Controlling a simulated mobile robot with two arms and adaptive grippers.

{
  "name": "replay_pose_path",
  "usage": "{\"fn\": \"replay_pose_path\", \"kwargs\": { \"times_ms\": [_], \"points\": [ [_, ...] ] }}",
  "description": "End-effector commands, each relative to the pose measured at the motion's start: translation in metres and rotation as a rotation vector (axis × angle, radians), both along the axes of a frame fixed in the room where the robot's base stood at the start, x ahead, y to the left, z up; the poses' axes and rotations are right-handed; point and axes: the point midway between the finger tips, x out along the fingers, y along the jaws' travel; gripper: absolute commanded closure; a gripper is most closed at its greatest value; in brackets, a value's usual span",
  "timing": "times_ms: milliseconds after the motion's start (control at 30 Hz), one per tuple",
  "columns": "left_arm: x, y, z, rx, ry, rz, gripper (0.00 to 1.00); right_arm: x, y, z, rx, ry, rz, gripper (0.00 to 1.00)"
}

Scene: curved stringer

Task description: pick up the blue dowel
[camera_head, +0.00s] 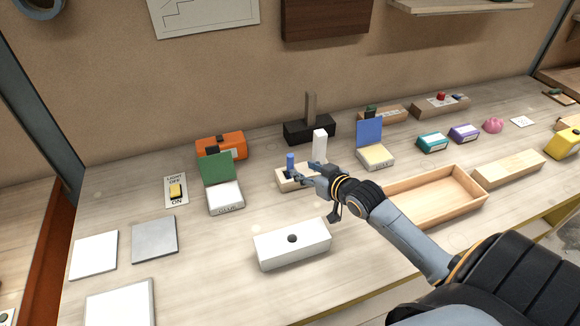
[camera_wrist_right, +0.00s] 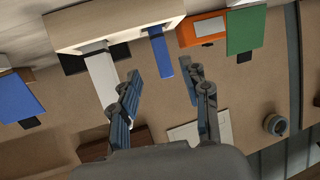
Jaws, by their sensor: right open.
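The blue dowel (camera_head: 290,160) stands upright in a small light wooden block (camera_head: 284,183), beside a taller white dowel (camera_head: 320,143). My right gripper (camera_head: 300,174) reaches in from the right, close to the blue dowel. In the right wrist view the blue dowel (camera_wrist_right: 159,46) sticks out of the block (camera_wrist_right: 110,22), and its free end lies in line with the gap between the open fingertips (camera_wrist_right: 165,72). The fingers are apart from it on both sides, with nothing held. My left gripper is not in view.
A white block with a round hole (camera_head: 292,245) lies in front. An open wooden tray (camera_head: 437,205) is to the right, under my forearm. A green-lidded box (camera_head: 218,170) and a blue-lidded box (camera_head: 370,138) flank the dowel block. A black block with a post (camera_head: 309,128) stands behind.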

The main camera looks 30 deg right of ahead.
Motion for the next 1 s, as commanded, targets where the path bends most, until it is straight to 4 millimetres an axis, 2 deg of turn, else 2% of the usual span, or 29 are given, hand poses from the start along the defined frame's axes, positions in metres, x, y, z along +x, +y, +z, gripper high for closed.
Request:
{"fn": "replay_pose_path", "kwargs": {
  "times_ms": [33,167,267,433,600,933,1000],
  "points": [
    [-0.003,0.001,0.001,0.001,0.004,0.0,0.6,0.008,0.0,-0.002,0.001,-0.001,-0.002,0.54],
    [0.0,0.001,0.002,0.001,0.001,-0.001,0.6,0.017,0.0,-0.006,0.001,-0.001,0.0,0.54],
    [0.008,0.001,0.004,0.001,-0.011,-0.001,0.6,0.022,0.001,-0.007,0.001,-0.001,0.0,0.54],
    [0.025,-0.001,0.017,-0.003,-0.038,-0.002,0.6,0.046,0.003,-0.005,0.003,-0.001,-0.001,0.54],
    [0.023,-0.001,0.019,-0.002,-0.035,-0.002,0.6,0.065,0.004,-0.015,0.003,0.001,-0.001,0.54],
    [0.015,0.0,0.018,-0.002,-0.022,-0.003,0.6,0.07,0.005,-0.018,0.0,0.0,0.001,0.54],
    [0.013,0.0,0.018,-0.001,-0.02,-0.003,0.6,0.07,0.004,-0.018,0.0,0.0,0.001,0.68]
  ]
}}
